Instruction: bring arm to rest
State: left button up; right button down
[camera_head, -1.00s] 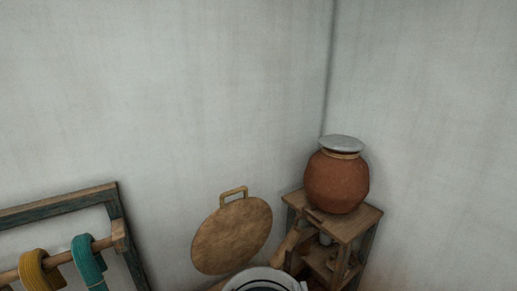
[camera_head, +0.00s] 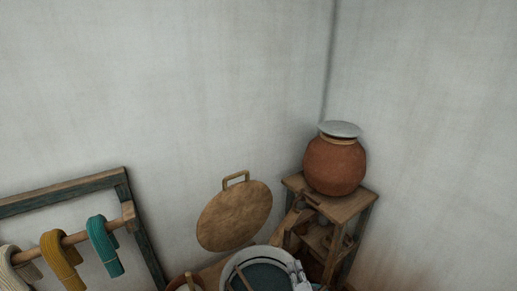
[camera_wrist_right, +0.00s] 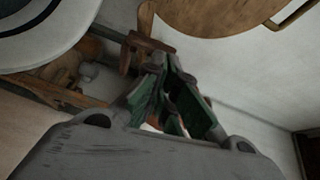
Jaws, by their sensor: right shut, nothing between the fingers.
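My right gripper (camera_wrist_right: 172,108) shows in the right wrist view, its dark green fingers closed together with nothing between them. It is in the air, apart from the things around it. In the head view small grey parts by the right side of a white-rimmed basin (camera_head: 228,270) may belong to it, but I cannot tell for sure. The basin's rim also fills the upper left of the wrist view (camera_wrist_right: 75,22). My left gripper is not in view.
A round wooden board (camera_head: 235,215) with a handle leans by the wall; the wrist view shows it close above the fingers (camera_wrist_right: 215,15). A lidded clay pot (camera_head: 335,166) stands on a wooden stand (camera_head: 345,203) in the corner. A rack (camera_head: 65,190) holds coloured yarn hanks at left.

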jog(key=s+d+r+n+g+h, duration=0.15)
jog(key=s+d+n+g, duration=0.35)
jog(key=s+n+g, duration=0.5)
jog(key=s+d+r+n+g, duration=0.35)
jog(key=s+n, duration=0.35)
jog(key=s, duration=0.7)
notch_tip(320, 180, down, 35)
jog(key=s+g+b, duration=0.1)
jog(key=s+b, duration=0.1)
jog(key=s+d+f, duration=0.2)
jog(key=s+f, duration=0.9)
jog(key=s+d+f+g+b, duration=0.1)
jog(key=s+d+f, duration=0.1)
jog(key=s+f, duration=0.8)
jog(key=shift+s+d+f+n, duration=0.35)
jog(key=shift+s+d+n, duration=0.05)
jog(key=shift+s, duration=0.4)
